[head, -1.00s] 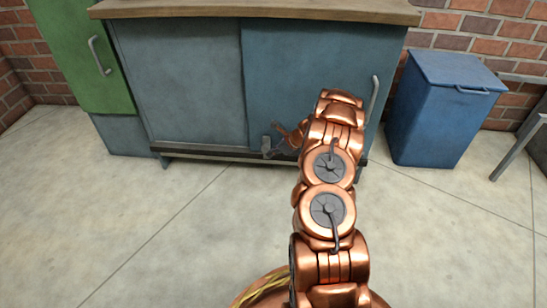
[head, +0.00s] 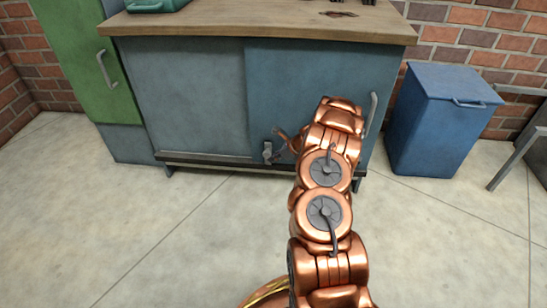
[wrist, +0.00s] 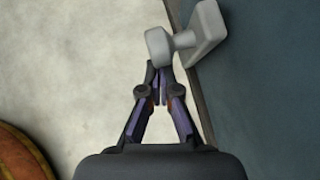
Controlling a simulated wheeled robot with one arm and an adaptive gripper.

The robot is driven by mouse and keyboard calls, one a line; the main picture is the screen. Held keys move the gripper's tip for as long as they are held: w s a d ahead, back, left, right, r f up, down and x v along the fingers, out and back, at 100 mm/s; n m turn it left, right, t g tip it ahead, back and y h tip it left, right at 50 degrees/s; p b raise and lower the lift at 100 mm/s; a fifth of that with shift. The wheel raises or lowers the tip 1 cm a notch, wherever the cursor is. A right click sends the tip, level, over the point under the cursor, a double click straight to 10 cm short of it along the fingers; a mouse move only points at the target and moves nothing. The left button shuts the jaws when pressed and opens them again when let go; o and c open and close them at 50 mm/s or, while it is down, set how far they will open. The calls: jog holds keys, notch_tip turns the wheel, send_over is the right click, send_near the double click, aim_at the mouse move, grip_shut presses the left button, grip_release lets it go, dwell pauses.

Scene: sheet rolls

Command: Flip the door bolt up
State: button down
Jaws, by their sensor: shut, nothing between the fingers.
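The door bolt (head: 267,152) is a small grey fitting low on the blue cabinet, near the lower edge where the two door panels meet. In the wrist view the bolt (wrist: 192,38) shows as a pale rounded knob on a short stem from a blocky plate. My gripper (head: 279,134) is beside the bolt, just up and right of it in the head view. In the wrist view my gripper (wrist: 158,70) is shut and empty, its fingertips right by the knob's edge. I cannot tell whether they touch it.
The blue cabinet (head: 190,95) has a wooden top (head: 250,24) and a vertical handle (head: 371,112) at the right. A green cabinet (head: 75,50) stands at the left and a blue bin (head: 435,125) at the right. The concrete floor in front is clear.

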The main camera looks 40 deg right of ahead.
dwell(0.5)
jog(key=s+d+r+p, duration=0.3)
jog(key=s+d+r, duration=0.1)
jog(key=s, duration=0.3)
jog(key=shift+d, duration=0.45)
dwell(0.5)
